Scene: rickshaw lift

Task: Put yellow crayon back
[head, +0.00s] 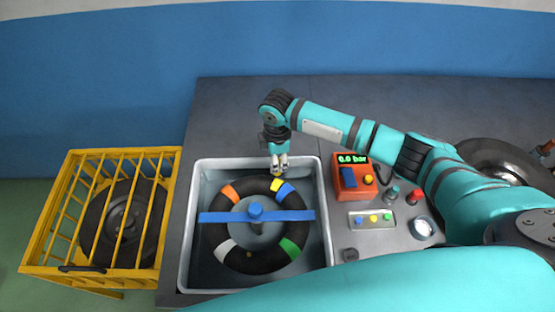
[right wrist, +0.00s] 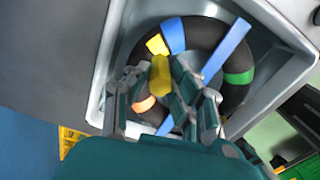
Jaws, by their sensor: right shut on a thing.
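My right gripper (head: 279,163) is over the far rim of the grey basin, pointing down. In the right wrist view its fingers (right wrist: 170,95) are shut on the yellow crayon (right wrist: 160,75). The crayon sticks out past the fingertips towards the black tyre (right wrist: 205,35). A yellow mark (right wrist: 156,44) is on the tyre close to the crayon tip; I cannot tell whether they touch. A small pale holder (head: 372,225) with several coloured tops lies on the bench, right of the basin. My left gripper is not in view.
The tyre lies in the basin (head: 326,235) under a blue bar (head: 290,215), with several coloured marks on it. A red pump box (head: 350,182) reads 0.0 bar. Knobs and a round gauge (head: 422,228) stand farther right. A yellow cage (head: 60,205) holds a wheel at left.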

